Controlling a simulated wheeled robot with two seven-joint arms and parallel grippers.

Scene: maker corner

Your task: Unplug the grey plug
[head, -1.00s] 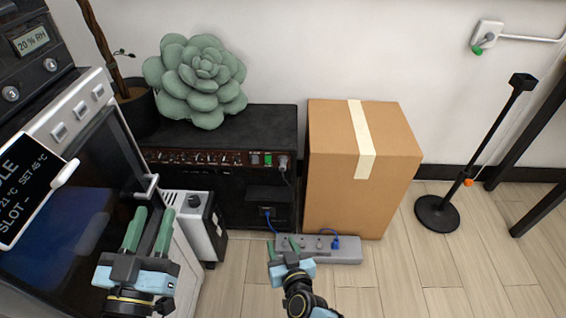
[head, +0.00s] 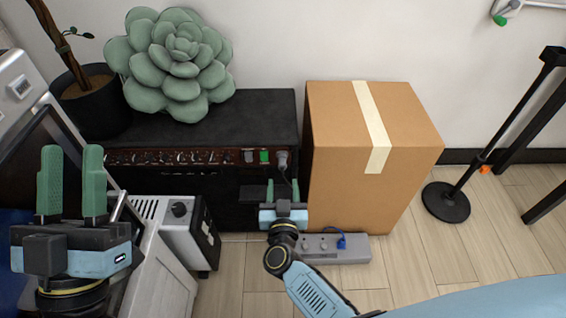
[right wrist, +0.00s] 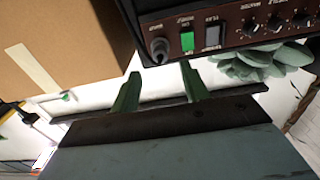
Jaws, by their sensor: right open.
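A dark grey plug (head: 282,158) sits in the right end of the black amplifier's (head: 235,120) front panel, beside a green switch, with a dark cable hanging from it. In the right wrist view the plug (right wrist: 158,47) is in the panel, ahead of the fingertips. My right gripper (head: 283,188) is open and empty, just below the plug in the head view and apart from it in the wrist view (right wrist: 157,78). My left gripper (head: 71,160) is open and empty at the far left.
A cardboard box (head: 340,180) stands close to the right of the amplifier. A power strip (head: 355,250) with a blue plug lies on the floor. A silver-and-black unit (head: 175,225) stands at the left. A green plant (head: 180,65) sits on the amplifier. A black stand (head: 446,202) is at the right.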

